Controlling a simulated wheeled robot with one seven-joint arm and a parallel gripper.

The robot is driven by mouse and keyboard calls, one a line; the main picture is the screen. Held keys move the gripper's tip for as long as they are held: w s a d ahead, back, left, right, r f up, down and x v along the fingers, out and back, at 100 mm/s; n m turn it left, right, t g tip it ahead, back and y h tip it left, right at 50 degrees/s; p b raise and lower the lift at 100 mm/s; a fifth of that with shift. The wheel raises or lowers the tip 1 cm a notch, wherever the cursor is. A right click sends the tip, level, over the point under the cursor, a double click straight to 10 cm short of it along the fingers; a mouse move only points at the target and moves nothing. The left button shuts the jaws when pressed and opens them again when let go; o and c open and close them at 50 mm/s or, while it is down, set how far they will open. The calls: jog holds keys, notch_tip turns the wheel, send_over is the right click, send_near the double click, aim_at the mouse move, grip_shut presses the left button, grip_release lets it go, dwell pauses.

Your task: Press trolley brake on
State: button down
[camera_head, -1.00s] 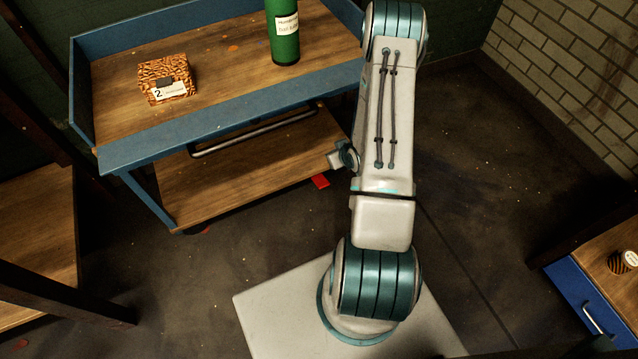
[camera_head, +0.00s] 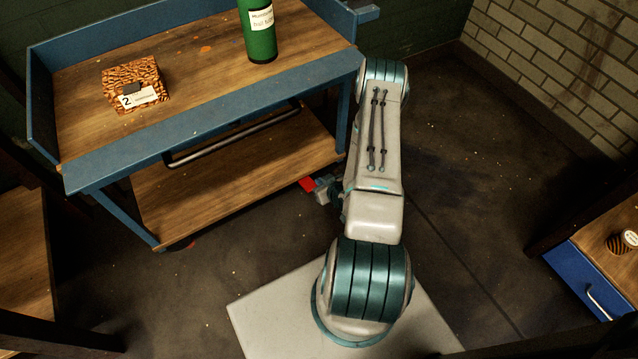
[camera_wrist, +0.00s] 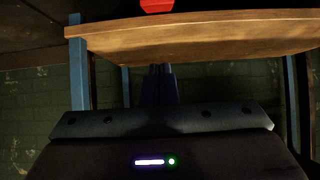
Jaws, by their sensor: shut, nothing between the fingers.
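The trolley (camera_head: 210,120) is a blue-framed cart with a wooden top and a wooden lower shelf (camera_head: 240,175). A red brake pedal (camera_head: 307,184) sticks out low at the shelf's right front corner; it also shows in the wrist view (camera_wrist: 157,5), cut by the top edge. My gripper (camera_head: 320,191) is low beside the pedal, just to its right, partly hidden by my arm. In the wrist view my gripper (camera_wrist: 160,72) has its fingers together and empty, pointing at the shelf edge (camera_wrist: 200,38). I cannot tell whether it touches the pedal.
A patterned box (camera_head: 137,80) and a green cylinder (camera_head: 259,30) stand on the trolley top. A metal bar (camera_head: 230,136) runs along its front. A blue drawer (camera_head: 580,285) stands at the right, a wooden shelf (camera_head: 22,260) at the left. The floor (camera_head: 470,190) to the right is clear.

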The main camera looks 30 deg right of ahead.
jog(key=b, duration=0.3)
send_over(313, 185)
jog(key=f, duration=0.5)
jog(key=shift+s+a+f, duration=0.25)
jog(key=shift+s+a, duration=0.05)
jog(key=shift+a, duration=0.05)
notch_tip(313, 185, down, 2)
jog(key=shift+s+f+b, duration=0.1)
jog(key=shift+f+b, duration=0.1)
jog(key=shift+b, duration=0.25)
jog(key=shift+s+f, duration=0.4)
jog(key=shift+f, duration=0.3)
